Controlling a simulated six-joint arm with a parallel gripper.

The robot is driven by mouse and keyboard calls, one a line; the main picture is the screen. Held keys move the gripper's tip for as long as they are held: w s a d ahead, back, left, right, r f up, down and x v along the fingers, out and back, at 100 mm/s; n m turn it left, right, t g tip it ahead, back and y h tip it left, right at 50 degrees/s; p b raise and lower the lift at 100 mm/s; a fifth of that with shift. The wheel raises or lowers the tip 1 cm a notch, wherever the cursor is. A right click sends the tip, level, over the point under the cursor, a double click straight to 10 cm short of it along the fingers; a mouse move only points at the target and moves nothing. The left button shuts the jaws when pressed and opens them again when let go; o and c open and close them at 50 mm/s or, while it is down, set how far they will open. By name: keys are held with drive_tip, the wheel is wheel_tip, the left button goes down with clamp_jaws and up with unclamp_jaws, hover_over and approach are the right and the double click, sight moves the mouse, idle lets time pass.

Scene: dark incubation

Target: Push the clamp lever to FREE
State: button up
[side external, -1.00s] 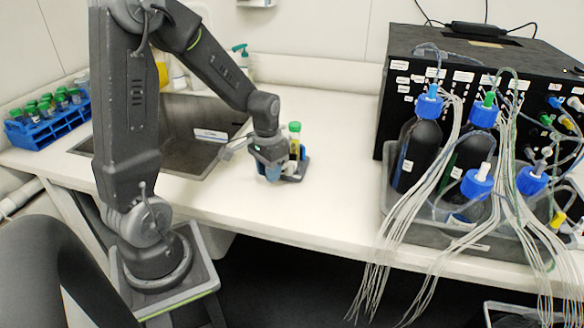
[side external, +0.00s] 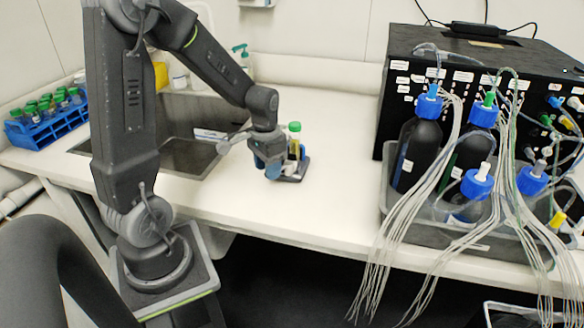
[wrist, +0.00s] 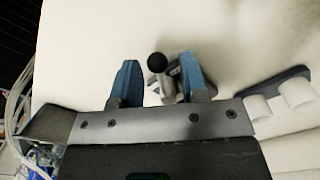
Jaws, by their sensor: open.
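The clamp lever shows in the wrist view as a grey stem with a black ball knob (wrist: 157,63). The knob lies between the two blue fingers of my gripper (wrist: 158,70), which are spread apart, with visible space on both sides. In the side external view my gripper (side external: 266,168) points down at a small dark fixture (side external: 299,169) on the bench. An upright green-capped tube (side external: 295,140) stands at that fixture, just right of my gripper. The lever is hidden there behind the gripper. I cannot read any FREE marking.
A sink (side external: 185,140) lies left of the gripper, and a blue tube rack (side external: 45,122) stands at the far left. Dark bottles (side external: 418,150) with tubing stand in a tray at the right, before a black instrument (side external: 460,60). The bench between is clear.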

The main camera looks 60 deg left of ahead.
drive_tip(key=shift+r, duration=1.8)
drive_tip(key=s+d+r+t, duration=0.2)
drive_tip(key=s+d+r, duration=0.2)
drive_tip(key=d+r, duration=0.2)
drive_tip(key=s+d+r+m+t, duration=0.1)
drive_tip(key=s+d+r+t, duration=0.2)
drive_tip(key=d, duration=0.7)
wheel_tip(320, 180, up, 3)
drive_tip(key=shift+s+d+f+m+t, duration=0.15)
drive_tip(key=shift+s+d+m+t, duration=0.15)
drive_tip(key=shift+s, duration=0.75)
drive_tip(key=shift+o, duration=0.2)
